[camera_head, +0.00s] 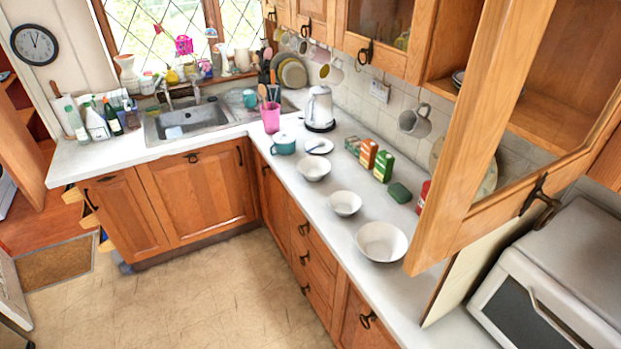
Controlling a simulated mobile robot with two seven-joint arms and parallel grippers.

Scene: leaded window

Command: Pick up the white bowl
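Three white bowls stand in a row on the pale counter on the right side of the kitchen. The largest bowl (381,241) is nearest, close to the open cupboard door. A smaller bowl (345,203) stands behind it, and another bowl (314,167) stands farther back, near the small plate. All three are upright and look empty. I cannot tell which one the task means. Neither of my grippers shows in the head view.
An open glazed cupboard door (483,130) hangs over the counter's near right. Green and orange boxes (383,166), a dark green item (400,193), a kettle (319,108), a teal pot (284,144) and a pink cup (270,117) share the counter (345,262). The floor (215,290) is clear.

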